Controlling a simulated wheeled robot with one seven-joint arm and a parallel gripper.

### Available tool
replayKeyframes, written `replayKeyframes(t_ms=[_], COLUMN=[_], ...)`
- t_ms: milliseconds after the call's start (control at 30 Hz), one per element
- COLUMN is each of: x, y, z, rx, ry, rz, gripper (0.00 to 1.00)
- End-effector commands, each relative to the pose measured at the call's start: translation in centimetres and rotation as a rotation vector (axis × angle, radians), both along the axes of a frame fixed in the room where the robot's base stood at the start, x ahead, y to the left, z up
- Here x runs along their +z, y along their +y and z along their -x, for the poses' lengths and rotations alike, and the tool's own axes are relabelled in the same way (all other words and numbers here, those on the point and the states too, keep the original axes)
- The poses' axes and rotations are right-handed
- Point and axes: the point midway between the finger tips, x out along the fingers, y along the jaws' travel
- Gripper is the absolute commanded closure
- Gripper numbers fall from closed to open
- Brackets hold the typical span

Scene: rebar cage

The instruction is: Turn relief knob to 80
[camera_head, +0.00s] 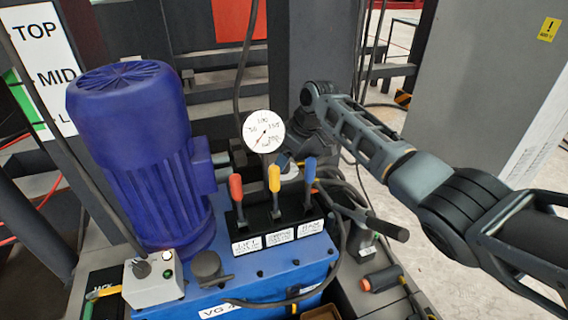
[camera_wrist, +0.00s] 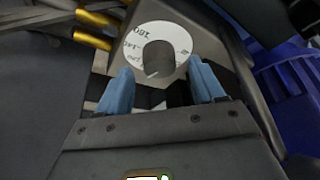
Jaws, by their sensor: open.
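In the wrist view the relief knob (camera_wrist: 159,58) is a dark grey round knob on a white dial plate (camera_wrist: 178,36) with printed numbers, tilted and hard to read. A short pale mark shows near the knob's lower edge. My gripper (camera_wrist: 161,84) is open, its two blue fingertips apart on either side just below the knob. I cannot tell whether they touch it. In the head view my gripper (camera_head: 286,162) is partly hidden behind the gauge and levers, and the knob is hidden. A round white pressure gauge (camera_head: 263,131) has a red needle pointing lower left.
Red, yellow and blue levers (camera_head: 274,178) stand on the blue hydraulic unit (camera_head: 260,273) close to my gripper. A large blue motor (camera_head: 140,150) stands to the left. A black-handled lever (camera_head: 370,222) and cables lie at the right. Brass fittings (camera_wrist: 92,30) are at the upper left in the wrist view.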

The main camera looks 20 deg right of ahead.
Motion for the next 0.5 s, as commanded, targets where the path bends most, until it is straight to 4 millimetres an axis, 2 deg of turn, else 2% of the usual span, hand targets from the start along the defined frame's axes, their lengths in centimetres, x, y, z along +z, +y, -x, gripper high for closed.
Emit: replayKeyframes(t_ms=[200, 500], x=[-1.8, -1.9], y=[0.5, 0.6], z=[-0.5, -0.6], rx=[0.0, 0.0], ry=[0.001, -0.001], rz=[0.001, -0.001], gripper=[0.32, 0.32])
